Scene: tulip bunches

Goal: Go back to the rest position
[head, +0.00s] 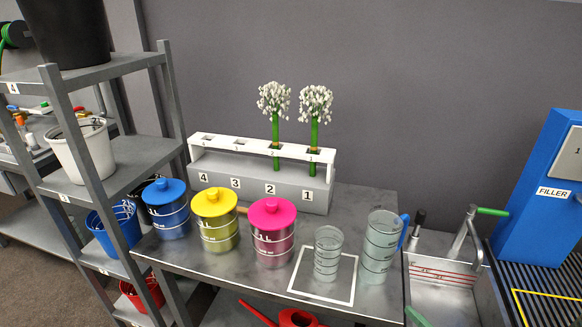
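Neither of my grippers shows in the head view, and no part of my arms is seen. Two white-flowered bunches with green stems stand upright in the white and grey rack (255,190) on the metal table (350,200). One bunch (315,105) is at slot 1 and the other (274,102) is at slot 2. Slots 3 and 4 hold no flowers.
Blue-lidded (166,212), yellow-lidded (216,220) and pink-lidded (272,235) canisters line the table's left part. A clear beaker (327,255) stands on a white-outlined square beside a clear jug (380,248). A shelf (120,180) is left; a sink (440,290) and blue filler (535,215) are right.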

